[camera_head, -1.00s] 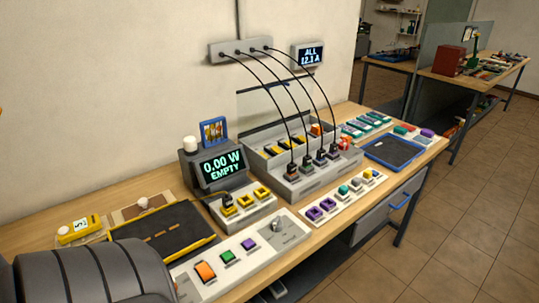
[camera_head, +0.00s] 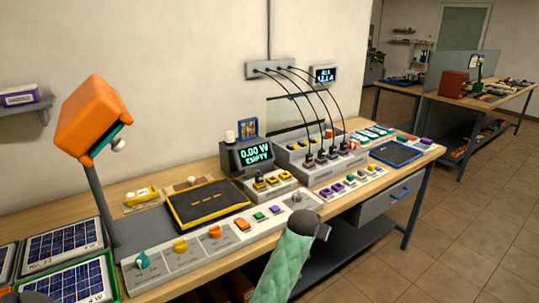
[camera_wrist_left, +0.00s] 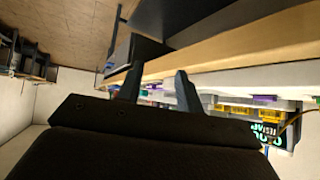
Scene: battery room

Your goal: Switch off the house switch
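A long white control strip (camera_head: 197,258) runs along the front of the bench. From left to right it carries a teal knob (camera_head: 142,260), a yellow knob (camera_head: 180,245), an orange knob (camera_head: 215,232), an orange rocker (camera_head: 242,224), a green rocker (camera_head: 260,216), a purple rocker (camera_head: 275,210) and a grey knob (camera_head: 296,197). Their labels are too small to read, so I cannot tell which is the house switch. My left gripper (camera_wrist_left: 158,67) is open and empty near the bench's front edge in the left wrist view.
An orange lamp (camera_head: 94,118) on a grey post rises at the left beside solar panels (camera_head: 62,247). A black mat (camera_head: 205,204) lies behind the strip. A display (camera_head: 254,155) reads 0.00 W EMPTY. Cables run down to the charging dock. Open floor lies right.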

